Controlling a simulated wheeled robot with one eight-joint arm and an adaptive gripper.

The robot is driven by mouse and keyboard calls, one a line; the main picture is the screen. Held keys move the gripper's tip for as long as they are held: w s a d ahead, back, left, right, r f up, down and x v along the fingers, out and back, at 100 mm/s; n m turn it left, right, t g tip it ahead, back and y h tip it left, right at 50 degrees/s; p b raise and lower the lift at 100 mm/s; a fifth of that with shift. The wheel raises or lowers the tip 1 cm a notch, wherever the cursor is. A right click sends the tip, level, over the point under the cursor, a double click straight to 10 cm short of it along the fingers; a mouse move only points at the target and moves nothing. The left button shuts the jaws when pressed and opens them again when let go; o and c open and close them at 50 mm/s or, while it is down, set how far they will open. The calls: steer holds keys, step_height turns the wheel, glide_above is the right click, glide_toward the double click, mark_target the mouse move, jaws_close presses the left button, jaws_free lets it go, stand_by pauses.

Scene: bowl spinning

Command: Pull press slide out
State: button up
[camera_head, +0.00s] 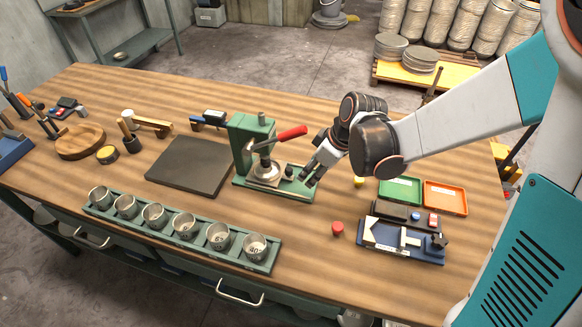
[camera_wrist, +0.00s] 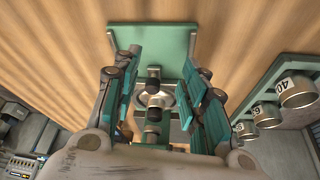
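The green press (camera_head: 250,140) with a red lever (camera_head: 291,133) stands mid-table. Its pale slide (camera_head: 275,187) carries a round metal dish (camera_head: 266,171), with a small black knob (camera_head: 289,170) at its right. My gripper (camera_head: 309,176) is low beside the knob, at the right end of the press. In the wrist view my gripper (camera_wrist: 158,85) has its two fingers spread on either side, with black knob-like parts (camera_wrist: 153,85) and the dish (camera_wrist: 139,99) showing between them. I cannot tell whether a finger touches the knob. The green press plate (camera_wrist: 150,37) lies beyond.
A green rack (camera_head: 170,233) of several metal cups runs along the front edge. A dark mat (camera_head: 190,165) lies left of the press. A red piece (camera_head: 337,228), a green tray (camera_head: 399,190), an orange tray (camera_head: 445,198) and a blue fixture (camera_head: 400,242) are at right.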

mark_target(290, 169)
steer(key=w+a, duration=0.2)
steer(key=a, duration=0.1)
steer(key=w+a, duration=0.1)
steer(key=shift+a+b, duration=0.15)
steer(key=shift+b, duration=0.25)
steer(key=shift+w+a+f+b, duration=0.35)
steer(key=shift+a+f, duration=0.15)
steer(key=shift+f, duration=0.3)
steer(key=shift+w+a+f, duration=0.1)
steer(key=shift+a+f, duration=0.1)
steer(key=shift+f, duration=0.35)
steer(key=shift+c, duration=0.3)
jaws_close()
